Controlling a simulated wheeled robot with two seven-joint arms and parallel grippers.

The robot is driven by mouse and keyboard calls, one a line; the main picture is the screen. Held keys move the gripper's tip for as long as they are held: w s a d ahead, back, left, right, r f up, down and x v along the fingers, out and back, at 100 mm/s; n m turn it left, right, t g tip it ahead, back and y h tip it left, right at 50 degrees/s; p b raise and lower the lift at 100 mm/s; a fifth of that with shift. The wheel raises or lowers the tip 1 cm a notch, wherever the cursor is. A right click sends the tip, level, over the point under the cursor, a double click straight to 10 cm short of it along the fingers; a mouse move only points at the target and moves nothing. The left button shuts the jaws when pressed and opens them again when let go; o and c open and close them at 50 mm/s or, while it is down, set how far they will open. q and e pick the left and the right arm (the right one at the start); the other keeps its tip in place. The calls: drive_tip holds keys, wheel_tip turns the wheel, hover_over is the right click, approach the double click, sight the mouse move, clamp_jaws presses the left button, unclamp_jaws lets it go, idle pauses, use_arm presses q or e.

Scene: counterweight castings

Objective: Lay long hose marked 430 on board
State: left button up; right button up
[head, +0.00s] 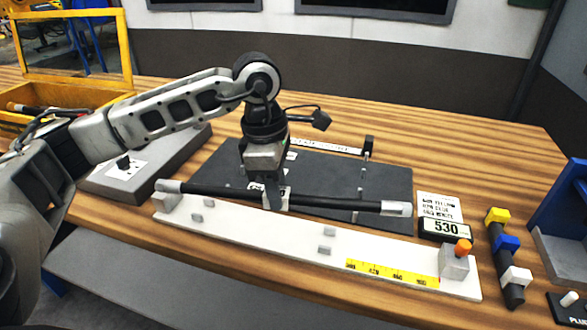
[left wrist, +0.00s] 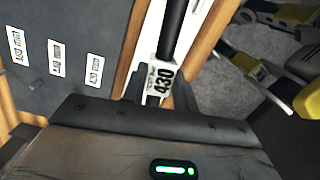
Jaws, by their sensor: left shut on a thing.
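The long black hose (head: 335,203) has pale ends and lies across the head view above the white board (head: 290,242). My left gripper (head: 273,200) is shut on it near its middle, at a white label. In the left wrist view the hose (left wrist: 172,30) carries a label (left wrist: 162,82) reading 430. The board has small grey blocks, a yellow scale (head: 392,273) and a grey end block (head: 454,264) with an orange knob. The hose's left end is close to the board's left block (head: 167,202); its right end is behind the board's right part. I cannot tell whether it touches the board.
A dark mat (head: 385,185) lies behind the board; labels on a dark surface (left wrist: 60,75) show in the left wrist view. A display (head: 445,229) reads 530. A rod with coloured blocks (head: 506,245) lies right. A grey box (head: 110,185) and yellow crate (head: 75,96) stand left.

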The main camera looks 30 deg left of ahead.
use_arm(q)
drive_tip(key=shift+s+r, duration=0.15)
drive_tip(key=shift+s, duration=0.15)
drive_tip(key=shift+w+d+f+m+b, duration=0.1)
drive_tip(key=shift+d+f+m+b, duration=0.1)
drive_tip(key=shift+m+b, duration=0.65)
wheel_tip(320, 180, down, 3)
drive_tip(key=b, duration=0.2)
drive_tip(key=shift+f+b, duration=0.1)
drive_tip(key=shift+b, duration=0.2)
drive_tip(key=shift+f+b, duration=0.55)
drive_tip(key=shift+f, duration=0.4)
drive_tip(key=shift+b, duration=0.3)
use_arm(e)
drive_tip(key=f, duration=0.2)
drive_tip(key=a+f, duration=0.1)
drive_tip(key=shift+s+y, duration=0.3)
drive_tip(key=shift+s, duration=0.05)
drive_tip(key=shift+a+r, duration=0.1)
drive_tip(key=shift+a, duration=0.05)
use_arm(q)
drive_tip(key=shift+b, duration=0.4)
use_arm(e)
drive_tip(key=shift+w+f, duration=0.1)
drive_tip(key=shift+f, duration=0.35)
use_arm(q)
drive_tip(key=shift+f+b, duration=0.65)
drive_tip(key=shift+f, duration=0.15)
use_arm(e)
drive_tip(key=shift+f, duration=0.55)
